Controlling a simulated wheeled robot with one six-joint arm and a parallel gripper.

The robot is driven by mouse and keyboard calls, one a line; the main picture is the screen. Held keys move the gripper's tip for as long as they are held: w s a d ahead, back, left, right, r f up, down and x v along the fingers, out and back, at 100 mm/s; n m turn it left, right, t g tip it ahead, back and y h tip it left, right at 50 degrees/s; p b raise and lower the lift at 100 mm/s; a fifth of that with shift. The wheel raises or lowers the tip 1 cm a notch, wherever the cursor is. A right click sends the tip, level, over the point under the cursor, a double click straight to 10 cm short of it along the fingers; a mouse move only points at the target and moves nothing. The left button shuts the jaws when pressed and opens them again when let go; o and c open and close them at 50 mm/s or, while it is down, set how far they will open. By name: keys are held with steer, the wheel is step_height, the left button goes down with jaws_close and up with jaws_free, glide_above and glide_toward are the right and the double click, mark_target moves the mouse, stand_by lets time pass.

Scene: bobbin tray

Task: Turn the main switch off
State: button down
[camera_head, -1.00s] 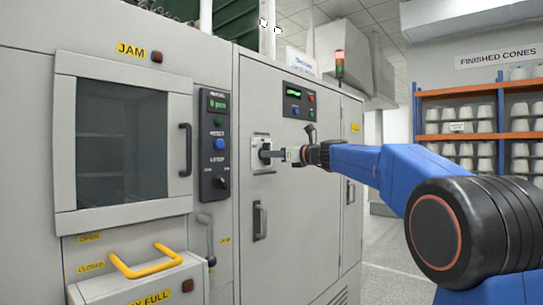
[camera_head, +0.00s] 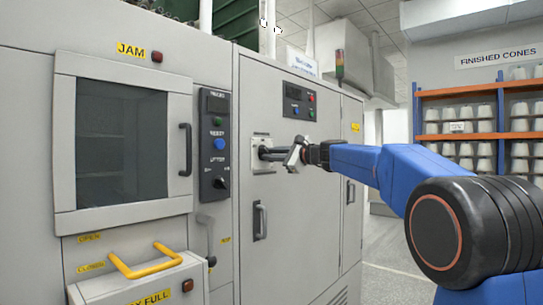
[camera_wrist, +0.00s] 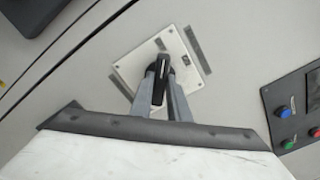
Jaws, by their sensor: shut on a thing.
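The main switch (camera_head: 263,153) is a dark rotary handle on a pale square plate on the grey cabinet door, left of my gripper. The plate (camera_wrist: 192,72) also shows in the wrist view, tilted in the picture, with the dark handle (camera_wrist: 162,62) standing out from its middle. My gripper (camera_head: 272,153) is at the switch, and its fingers (camera_wrist: 161,85) close on the handle from both sides. The fingers hide part of the handle and plate. The panel display (camera_head: 293,91) above the switch is dark.
A control panel with blue, green and red buttons (camera_wrist: 287,111) sits beside the switch plate. A door handle (camera_head: 260,220) stands out below the switch. A column with a blue button (camera_head: 219,144) and a glazed door (camera_head: 122,140) lie to the left.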

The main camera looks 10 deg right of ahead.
steer(key=shift+n, duration=3.9)
steer(key=c, duration=1.7)
jaws_free()
steer(key=v, duration=1.7)
steer(key=shift+s+d, duration=0.1)
steer(key=shift+s, duration=0.05)
